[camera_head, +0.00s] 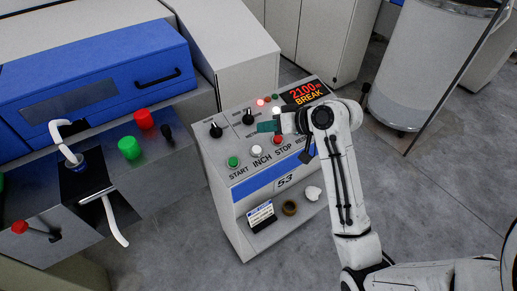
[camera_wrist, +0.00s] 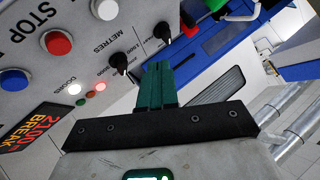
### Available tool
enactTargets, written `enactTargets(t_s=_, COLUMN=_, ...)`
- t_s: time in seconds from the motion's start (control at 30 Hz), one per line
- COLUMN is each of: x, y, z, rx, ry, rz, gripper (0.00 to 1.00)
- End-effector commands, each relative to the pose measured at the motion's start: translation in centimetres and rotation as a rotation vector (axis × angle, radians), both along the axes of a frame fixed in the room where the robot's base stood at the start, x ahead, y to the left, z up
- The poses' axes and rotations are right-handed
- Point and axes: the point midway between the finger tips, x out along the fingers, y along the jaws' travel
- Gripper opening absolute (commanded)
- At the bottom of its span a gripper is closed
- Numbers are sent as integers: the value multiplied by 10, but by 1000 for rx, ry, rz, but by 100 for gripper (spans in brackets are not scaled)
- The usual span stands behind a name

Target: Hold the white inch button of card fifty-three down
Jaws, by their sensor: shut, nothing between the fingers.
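The control desk marked 53 (camera_head: 285,182) carries a row of buttons lettered START, INCH, STOP and RESET. The white inch button (camera_head: 256,149) stands between the green start button (camera_head: 233,161) and the red stop button (camera_head: 277,139). In the wrist view the white inch button (camera_wrist: 103,8) is at the top edge, partly cut off, beside the red stop button (camera_wrist: 60,43). My gripper (camera_head: 266,126) is shut and empty, its green fingers over the panel behind the button row. They are apart from the inch button. The fingers (camera_wrist: 158,68) also show in the wrist view, pointing toward the knobs.
Two black knobs (camera_head: 247,117) sit behind the buttons. A display (camera_head: 304,92) reads 2100 m BREAK. A tape roll (camera_head: 289,207) and a small card (camera_head: 261,216) lie on the lower shelf. A blue-covered machine (camera_head: 110,85) stands left; the floor in front is clear.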

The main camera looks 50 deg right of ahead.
Motion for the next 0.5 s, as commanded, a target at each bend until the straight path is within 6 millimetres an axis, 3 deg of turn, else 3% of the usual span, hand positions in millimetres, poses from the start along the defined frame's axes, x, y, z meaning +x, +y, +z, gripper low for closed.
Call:
enactTargets(t_s=0.27, x=3, y=-1, z=-15, rx=0, ry=1, rz=0, gripper=0)
enactTargets(t_s=0.5, x=8, y=-3, z=-42, rx=0, ry=1, rz=0, gripper=0)
